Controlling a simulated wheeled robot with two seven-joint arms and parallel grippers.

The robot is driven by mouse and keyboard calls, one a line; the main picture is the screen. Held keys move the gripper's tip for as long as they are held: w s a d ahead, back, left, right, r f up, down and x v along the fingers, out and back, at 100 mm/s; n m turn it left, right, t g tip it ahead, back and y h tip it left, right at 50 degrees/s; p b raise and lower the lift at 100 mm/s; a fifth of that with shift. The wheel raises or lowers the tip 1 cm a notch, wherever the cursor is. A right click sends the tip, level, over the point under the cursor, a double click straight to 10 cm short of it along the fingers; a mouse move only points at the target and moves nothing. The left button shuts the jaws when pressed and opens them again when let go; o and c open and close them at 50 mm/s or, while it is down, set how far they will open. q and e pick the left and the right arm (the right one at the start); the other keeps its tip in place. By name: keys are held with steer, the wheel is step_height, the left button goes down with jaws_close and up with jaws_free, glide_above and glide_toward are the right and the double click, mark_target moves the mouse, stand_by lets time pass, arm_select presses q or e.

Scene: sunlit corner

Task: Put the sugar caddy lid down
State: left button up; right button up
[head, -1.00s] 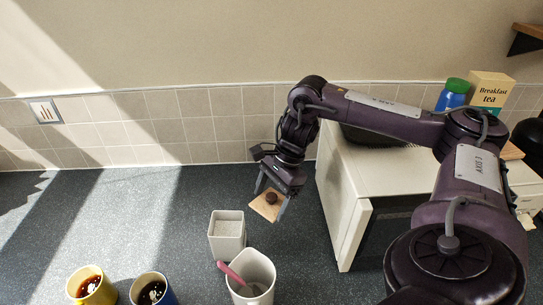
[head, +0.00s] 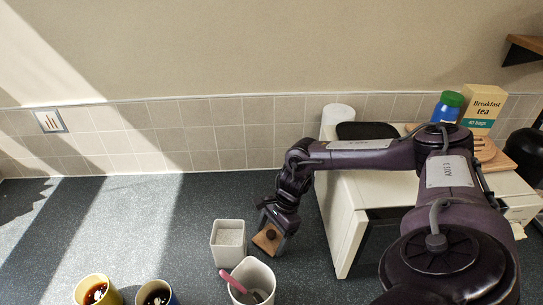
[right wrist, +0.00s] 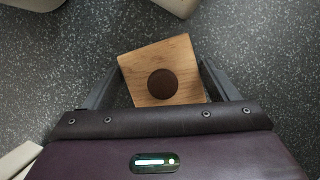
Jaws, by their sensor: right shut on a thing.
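The sugar caddy lid (head: 265,244) is a small square of light wood with a dark round knob. My right gripper (head: 272,240) is shut on it, low by the worktop and just right of the open white sugar caddy (head: 228,252), which holds white sugar. In the right wrist view the lid (right wrist: 180,62) sits between the two fingers (right wrist: 162,85), with speckled worktop around it. I cannot tell whether the lid touches the worktop. My left gripper is not in view.
A white pot (head: 258,272) with a pink-handled spoon stands in front of the lid. A white microwave (head: 341,220) stands right. The worktop (head: 130,225) at left is clear.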

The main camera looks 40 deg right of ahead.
steer(key=shift+f, duration=0.15)
steer(key=o, duration=0.9)
steer(key=shift+r, duration=0.35)
steer(key=shift+b+v, duration=1.5)
steer(key=shift+v, duration=4.4)
